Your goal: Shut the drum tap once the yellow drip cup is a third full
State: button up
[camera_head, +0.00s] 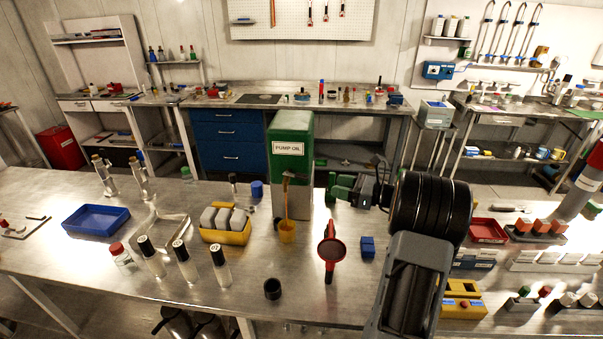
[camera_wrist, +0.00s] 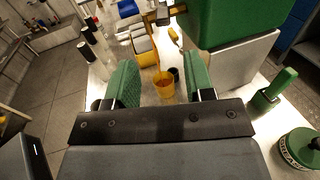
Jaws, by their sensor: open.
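The green drum (camera_head: 290,135) labelled PUMP OIL stands on the bench on a grey block. Its tap (camera_head: 292,176) juts from the front, and a thin amber stream runs from it. The yellow drip cup (camera_head: 287,233) stands below the tap, with the stream ending in it. In the wrist view the cup (camera_wrist: 164,88) shows orange-brown liquid inside; its exact level is hard to tell. The tap (camera_wrist: 166,14) shows at the top there. My gripper (camera_head: 338,188) is open and empty, right of the drum; its green fingers (camera_wrist: 158,70) frame the cup from a distance.
A yellow tray (camera_head: 228,237) with grey blocks lies left of the cup. Several white bottles (camera_head: 183,262) with black caps stand further left. A red-rimmed magnifier-like tool (camera_head: 329,252), a small black cup (camera_head: 272,289) and a blue block (camera_head: 368,247) are in front.

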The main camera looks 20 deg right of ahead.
aim_at(309, 178)
jog(key=p+x, duration=0.3)
jog(key=x, duration=1)
jog(key=shift+w+r, duration=0.1)
jog(key=shift+w, duration=0.1)
jog(key=shift+c, duration=0.5)
grip_shut()
